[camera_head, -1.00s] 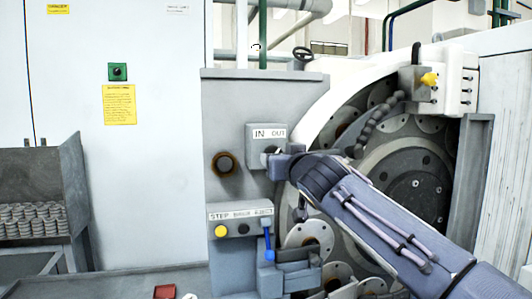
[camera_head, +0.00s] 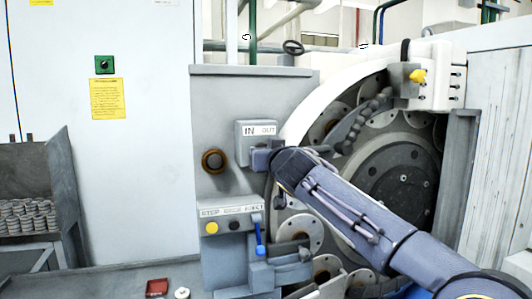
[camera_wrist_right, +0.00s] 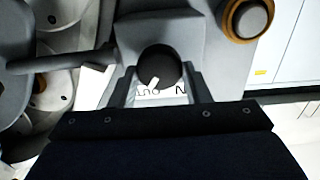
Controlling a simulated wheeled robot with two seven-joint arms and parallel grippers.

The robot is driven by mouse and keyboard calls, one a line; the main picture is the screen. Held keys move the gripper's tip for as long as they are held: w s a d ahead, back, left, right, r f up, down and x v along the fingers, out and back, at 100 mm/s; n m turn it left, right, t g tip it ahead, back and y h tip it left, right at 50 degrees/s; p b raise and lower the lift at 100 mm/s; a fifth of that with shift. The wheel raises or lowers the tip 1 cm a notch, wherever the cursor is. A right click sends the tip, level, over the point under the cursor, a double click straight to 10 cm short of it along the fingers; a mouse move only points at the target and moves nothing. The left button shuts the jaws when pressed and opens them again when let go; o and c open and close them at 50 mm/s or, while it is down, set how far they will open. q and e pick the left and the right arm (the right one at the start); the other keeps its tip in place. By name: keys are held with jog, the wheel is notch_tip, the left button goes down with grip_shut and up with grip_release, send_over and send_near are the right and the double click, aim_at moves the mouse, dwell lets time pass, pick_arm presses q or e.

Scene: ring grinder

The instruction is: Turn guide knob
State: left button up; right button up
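The guide knob (camera_wrist_right: 160,67) is round and black with a white pointer mark, on a grey box labelled IN and OUT (camera_head: 256,130). In the right wrist view the label is upside down and the pointer is toward the OUT side. My right gripper (camera_wrist_right: 161,88) has its fingers apart, one on each side of the knob. I cannot tell whether they touch it. In the head view my right gripper (camera_head: 262,160) is in front of the box and hides the knob. My left gripper is not in view.
A round brown-rimmed button (camera_head: 214,161) is left of the box. Below are a button panel (camera_head: 229,210) and a blue lever (camera_head: 259,236). The grinder's wheel (camera_head: 395,187) is behind my right arm. A bin of rings (camera_head: 28,217) stands far left.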

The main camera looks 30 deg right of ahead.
jog(key=shift+c, duration=0.6)
jog(key=shift+n, duration=0.4)
jog(key=shift+a+f+n, duration=0.1)
jog(key=shift+a+n, duration=0.05)
jog(key=shift+n, duration=3.1)
jog(key=shift+a+f+n, duration=0.1)
jog(key=shift+n, duration=3.15)
jog(key=o, duration=1)
jog(key=shift+c, duration=0.2)
